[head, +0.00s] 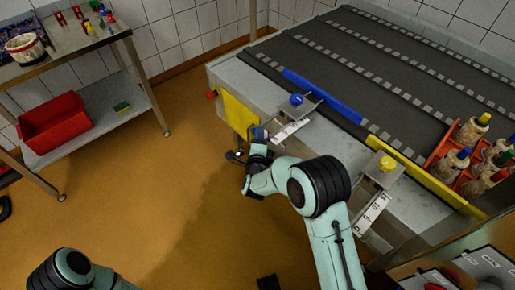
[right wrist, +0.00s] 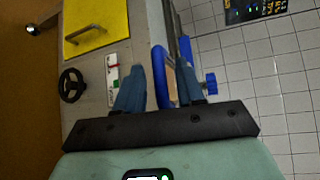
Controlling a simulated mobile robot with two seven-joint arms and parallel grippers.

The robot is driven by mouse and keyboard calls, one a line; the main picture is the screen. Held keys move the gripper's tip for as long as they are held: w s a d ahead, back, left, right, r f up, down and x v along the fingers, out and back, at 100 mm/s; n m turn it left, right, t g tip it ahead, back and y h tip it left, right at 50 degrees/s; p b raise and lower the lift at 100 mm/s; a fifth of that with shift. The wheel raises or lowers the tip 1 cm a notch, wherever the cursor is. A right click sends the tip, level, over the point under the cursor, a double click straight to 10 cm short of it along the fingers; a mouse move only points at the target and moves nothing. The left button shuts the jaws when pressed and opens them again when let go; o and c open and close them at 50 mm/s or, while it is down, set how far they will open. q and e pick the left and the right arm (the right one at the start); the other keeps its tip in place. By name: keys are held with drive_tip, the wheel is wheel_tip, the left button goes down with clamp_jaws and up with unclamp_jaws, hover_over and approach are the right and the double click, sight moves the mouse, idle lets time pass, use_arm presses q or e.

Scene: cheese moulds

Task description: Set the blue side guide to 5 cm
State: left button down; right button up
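The blue side guide (head: 322,95) is a long blue bar along the near side of the belts in the head view. Its blue knob (head: 297,99) sits on a metal bracket, with a white scale strip (head: 291,132) in front. The number it reads is too small to tell. My right gripper (head: 257,141) is left of the strip, in front of the machine's end. In the right wrist view its blue fingers (right wrist: 158,78) stand apart; a blue-edged part shows between them, and I cannot tell whether they touch it. My left gripper is out of view.
A yellow side guide (head: 425,172) with a yellow knob (head: 388,163) stands to the right. An orange crate (head: 436,146) of coloured-topped moulds is beyond it. A yellow panel (head: 240,116) is on the machine's end. A side table with a red bin (head: 52,124) is at left.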

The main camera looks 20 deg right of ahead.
drive_tip(key=v, duration=1.2)
drive_tip(key=shift+s+a, duration=0.15)
drive_tip(key=shift+s, duration=0.15)
